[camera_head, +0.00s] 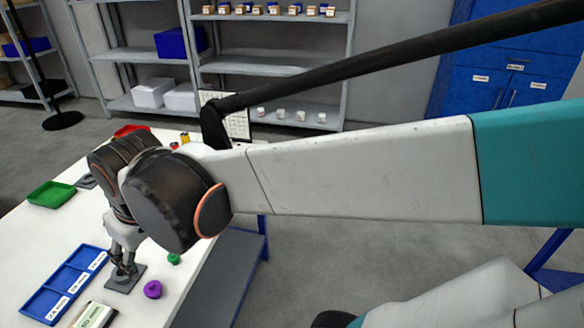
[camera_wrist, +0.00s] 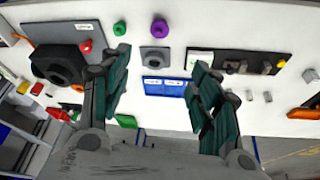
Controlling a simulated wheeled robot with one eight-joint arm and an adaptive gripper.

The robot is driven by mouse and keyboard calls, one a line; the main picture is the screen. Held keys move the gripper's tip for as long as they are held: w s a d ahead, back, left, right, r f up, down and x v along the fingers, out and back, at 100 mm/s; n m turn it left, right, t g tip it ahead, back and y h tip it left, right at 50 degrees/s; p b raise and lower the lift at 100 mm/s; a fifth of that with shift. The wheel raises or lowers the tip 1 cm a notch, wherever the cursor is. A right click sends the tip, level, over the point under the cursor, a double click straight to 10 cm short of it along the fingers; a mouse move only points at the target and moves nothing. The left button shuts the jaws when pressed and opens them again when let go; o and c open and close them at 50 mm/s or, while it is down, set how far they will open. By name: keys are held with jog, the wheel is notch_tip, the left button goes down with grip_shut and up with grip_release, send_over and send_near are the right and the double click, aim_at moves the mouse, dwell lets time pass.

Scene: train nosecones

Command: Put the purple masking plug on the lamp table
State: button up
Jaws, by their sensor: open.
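The purple masking plug (camera_head: 153,289) stands on the white work table (camera_head: 25,240), right of a small grey plate (camera_head: 125,284). It also shows in the wrist view (camera_wrist: 160,29), beyond the same plate (camera_wrist: 146,50). My gripper (camera_head: 124,268) is low over the plate in the head view. Which surface is the lamp table I cannot tell.
A green plug (camera_head: 174,259) stands near the purple one. A blue divided tray (camera_head: 42,302) lies left of the plate, and a green tray (camera_head: 52,194) is farther back. The wrist view shows a dark fixture (camera_wrist: 62,64) at left. Shelves (camera_head: 235,18) stand behind.

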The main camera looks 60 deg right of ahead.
jog(key=shift+s+r+m+t, duration=0.2)
jog(key=shift+s+t, duration=0.5)
jog(key=shift+s, duration=0.65)
jog(key=shift+s+r+m+t, duration=0.15)
jog(key=shift+s+t, duration=0.55)
jog(key=shift+s, duration=0.65)
